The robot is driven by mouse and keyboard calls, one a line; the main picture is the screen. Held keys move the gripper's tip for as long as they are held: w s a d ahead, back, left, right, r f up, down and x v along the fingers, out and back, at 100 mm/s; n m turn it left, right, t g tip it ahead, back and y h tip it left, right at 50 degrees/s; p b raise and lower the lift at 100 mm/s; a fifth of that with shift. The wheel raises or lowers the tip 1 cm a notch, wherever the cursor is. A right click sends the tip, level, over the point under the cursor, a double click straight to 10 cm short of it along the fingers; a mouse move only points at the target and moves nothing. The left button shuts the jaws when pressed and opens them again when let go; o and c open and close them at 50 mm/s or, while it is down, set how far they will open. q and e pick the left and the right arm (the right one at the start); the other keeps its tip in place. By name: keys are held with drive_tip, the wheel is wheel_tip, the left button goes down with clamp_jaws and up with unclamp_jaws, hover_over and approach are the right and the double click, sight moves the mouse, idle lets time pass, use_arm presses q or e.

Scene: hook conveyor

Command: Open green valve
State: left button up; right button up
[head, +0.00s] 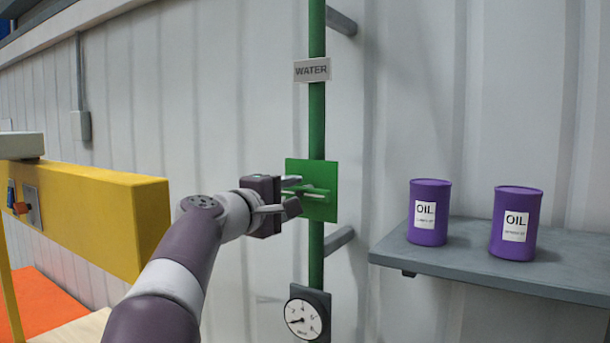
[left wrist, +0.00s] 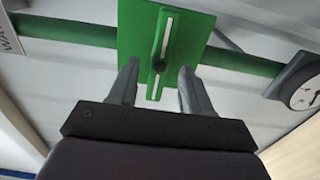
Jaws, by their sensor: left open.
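The green valve has a square green plate (head: 325,172) on a vertical green pipe (head: 317,120), under a "WATER" label. Its green handle (head: 316,191) lies roughly level, crosswise to the pipe. In the left wrist view the handle (left wrist: 162,50) shows as a bar with a pale stripe and a dark centre knob. My left gripper (head: 291,196) is open in front of the plate's left part. In the left wrist view its fingers (left wrist: 159,78) stand on either side of the handle's near end, with visible gaps; contact is not seen. My right gripper is not in view.
A round gauge (head: 306,314) sits on the pipe below the valve. A grey shelf (head: 470,267) at right holds two purple oil cans (head: 429,212). A yellow structure (head: 95,205) stands left of my arm. The wall (head: 420,90) is close behind the pipe.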

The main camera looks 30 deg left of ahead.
sight(299, 194)
use_arm(q)
drive_tip(key=w, duration=0.1)
drive_tip(key=w+p, duration=0.1)
drive_tip(key=w, duration=0.1)
drive_tip(key=shift+d+r, duration=0.25)
drive_tip(key=shift+d, duration=0.05)
drive_tip(key=shift+w+f, duration=0.25)
drive_tip(key=shift+w, duration=0.25)
drive_tip(key=shift+a, duration=0.15)
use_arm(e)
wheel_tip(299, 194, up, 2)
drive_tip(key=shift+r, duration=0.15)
use_arm(q)
clamp_jaws()
